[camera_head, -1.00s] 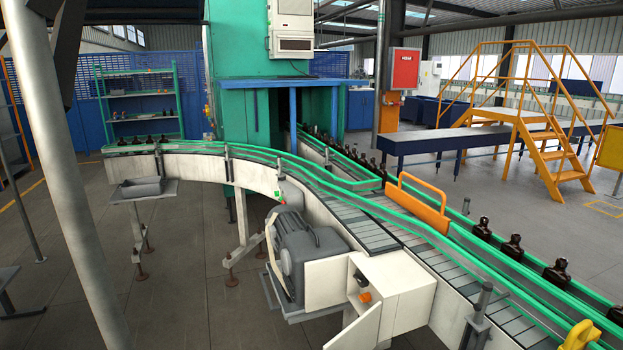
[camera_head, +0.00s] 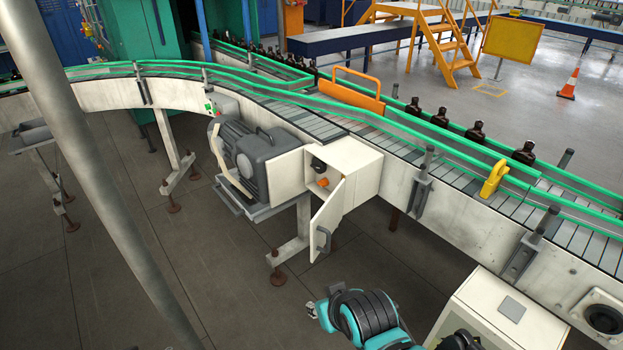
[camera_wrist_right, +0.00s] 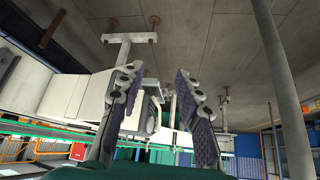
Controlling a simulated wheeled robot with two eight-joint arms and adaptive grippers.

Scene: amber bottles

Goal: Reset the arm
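In the wrist view my right gripper (camera_wrist_right: 156,76) is open, its two purple-padded fingers apart with nothing held between them. That view is upside down, with floor and conveyor legs behind the fingers. In the head view a teal and black part of my own arm (camera_head: 365,318) shows at the bottom centre, in front of the conveyor. My right gripper's fingers cannot be made out there. My left gripper is in neither view. Amber bottles (camera_head: 475,131) stand upright and spaced out along the conveyor (camera_head: 452,200) at right, apart from my arm.
An open white control box (camera_head: 345,165) and a grey motor (camera_head: 255,150) stick out from the conveyor's near side. A white cabinet (camera_head: 490,315) stands at lower right. A grey pole (camera_head: 85,170) crosses the left. Floor at lower left is clear.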

